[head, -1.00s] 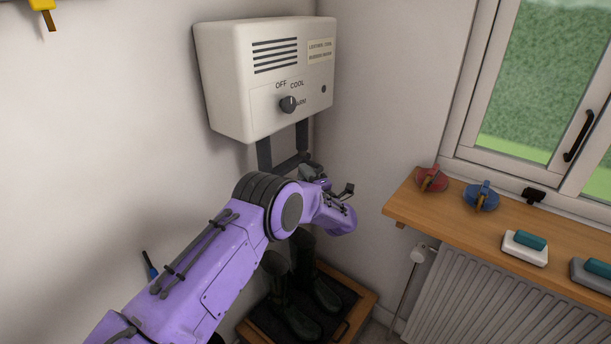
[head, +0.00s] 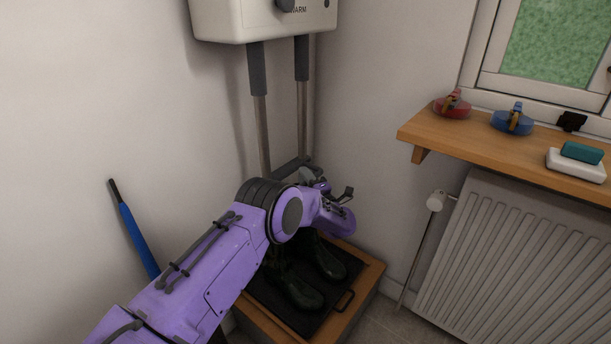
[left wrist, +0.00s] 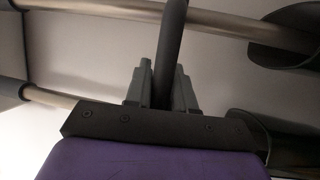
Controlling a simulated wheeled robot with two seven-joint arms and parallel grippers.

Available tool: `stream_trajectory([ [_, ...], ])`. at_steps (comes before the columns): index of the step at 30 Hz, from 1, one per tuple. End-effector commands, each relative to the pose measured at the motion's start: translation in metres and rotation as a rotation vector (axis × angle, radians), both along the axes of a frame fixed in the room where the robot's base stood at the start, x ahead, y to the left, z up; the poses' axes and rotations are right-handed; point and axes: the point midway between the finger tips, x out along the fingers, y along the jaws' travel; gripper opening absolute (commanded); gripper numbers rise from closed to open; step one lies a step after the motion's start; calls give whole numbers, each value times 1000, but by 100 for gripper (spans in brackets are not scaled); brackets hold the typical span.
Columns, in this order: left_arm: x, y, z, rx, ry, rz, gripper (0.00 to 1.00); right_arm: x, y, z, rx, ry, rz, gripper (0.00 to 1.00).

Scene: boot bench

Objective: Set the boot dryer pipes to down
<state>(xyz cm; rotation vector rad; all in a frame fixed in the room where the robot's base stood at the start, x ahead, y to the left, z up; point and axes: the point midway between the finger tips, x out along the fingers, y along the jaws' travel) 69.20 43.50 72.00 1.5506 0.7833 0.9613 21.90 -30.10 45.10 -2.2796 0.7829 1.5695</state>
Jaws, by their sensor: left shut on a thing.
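The boot dryer (head: 265,22) is a white wall box in the head view, cut off at the top. Its two pipes (head: 262,130) hang below it, with long metal lengths showing under dark sleeves. A dark crossbar (head: 291,166) joins them low down. My left gripper (head: 310,174) is at the crossbar, partly hidden behind my own wrist. In the left wrist view the grey fingers (left wrist: 162,85) are shut on the dark bar (left wrist: 171,40), with metal pipes on either side. My right gripper is not in view.
Dark boots (head: 298,288) stand on a black tray (head: 335,318) in a wooden-edged base below my arm. A wooden shelf (head: 430,130) with red and blue items is at the right, above a radiator (head: 510,260). A blue-handled stick (head: 138,240) leans at the left wall.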

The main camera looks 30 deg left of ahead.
Motion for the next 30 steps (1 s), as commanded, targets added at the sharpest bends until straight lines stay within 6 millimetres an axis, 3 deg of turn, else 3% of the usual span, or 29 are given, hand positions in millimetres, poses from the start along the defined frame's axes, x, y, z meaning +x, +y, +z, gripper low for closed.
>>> stream_trajectory([
  [1, 0, 0, -28, 0, 0, 0, 0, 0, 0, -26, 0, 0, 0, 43],
  [9, 0, 0, -76, 0, -1, -1, 0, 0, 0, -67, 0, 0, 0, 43],
  [16, 1, -1, -91, 0, -1, -1, 0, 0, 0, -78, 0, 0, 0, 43],
  [28, 1, -1, -92, 0, -1, -1, 0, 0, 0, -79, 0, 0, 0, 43],
  [29, 1, -1, -92, 0, -1, -1, 27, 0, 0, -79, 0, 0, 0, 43],
  [30, 1, -1, -92, 0, -1, -1, 40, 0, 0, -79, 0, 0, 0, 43],
])
